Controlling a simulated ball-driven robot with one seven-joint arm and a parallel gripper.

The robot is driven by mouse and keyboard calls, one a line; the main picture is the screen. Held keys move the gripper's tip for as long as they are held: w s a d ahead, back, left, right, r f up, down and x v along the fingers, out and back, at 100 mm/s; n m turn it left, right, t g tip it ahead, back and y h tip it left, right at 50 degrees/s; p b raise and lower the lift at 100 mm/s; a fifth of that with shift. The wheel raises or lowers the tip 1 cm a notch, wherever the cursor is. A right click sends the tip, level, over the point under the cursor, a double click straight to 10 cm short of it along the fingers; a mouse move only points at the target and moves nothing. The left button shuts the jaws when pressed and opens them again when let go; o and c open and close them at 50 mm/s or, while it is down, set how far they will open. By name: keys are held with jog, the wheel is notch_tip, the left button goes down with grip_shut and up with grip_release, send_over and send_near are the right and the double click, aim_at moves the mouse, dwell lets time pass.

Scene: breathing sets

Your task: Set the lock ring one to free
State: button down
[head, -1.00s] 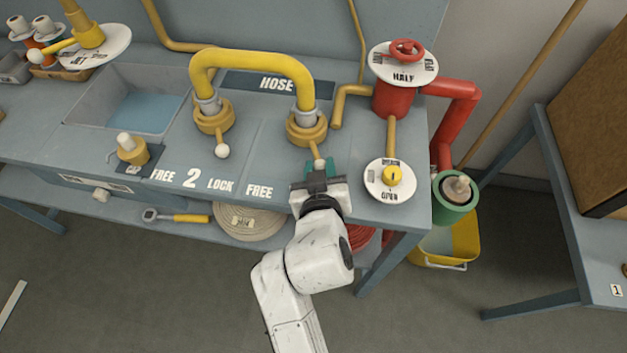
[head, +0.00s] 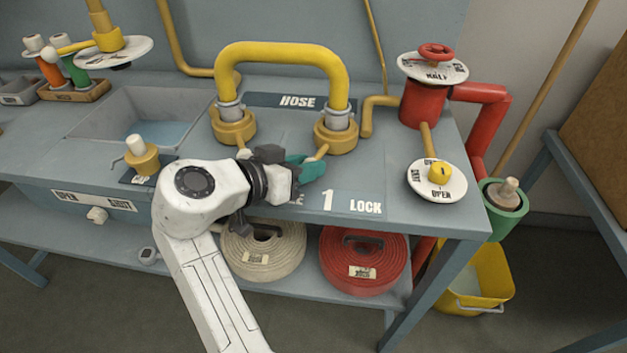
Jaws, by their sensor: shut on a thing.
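Lock ring one (head: 335,136) is the brass collar at the right foot of the yellow hose (head: 283,52). Its short lever (head: 318,153) points down and left, toward the side of the largely hidden FREE label. The "1" (head: 327,200) and "LOCK" (head: 366,206) labels show to the right of my gripper. My gripper (head: 312,168), with teal fingers, is shut on the lever's end, and the fingers hide the knob.
A red valve (head: 424,100) and a round dial (head: 437,180) stand at the right of the bench. A brass tap-like fitting (head: 141,155) is left of my arm. Coiled hoses, white (head: 263,251) and red (head: 364,262), lie on the shelf below.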

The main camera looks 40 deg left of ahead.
jog(key=shift+s+a+m+h+b, duration=0.1)
jog(key=shift+a+m+h+b, duration=0.45)
jog(key=shift+a+h, duration=0.2)
jog(key=c, duration=0.8)
grip_release()
jog(key=p+v, duration=0.1)
jog(key=v, duration=0.9)
jog(key=shift+s+a+r, duration=0.1)
jog(key=shift+s+r, duration=0.1)
jog(key=shift+s, duration=0.1)
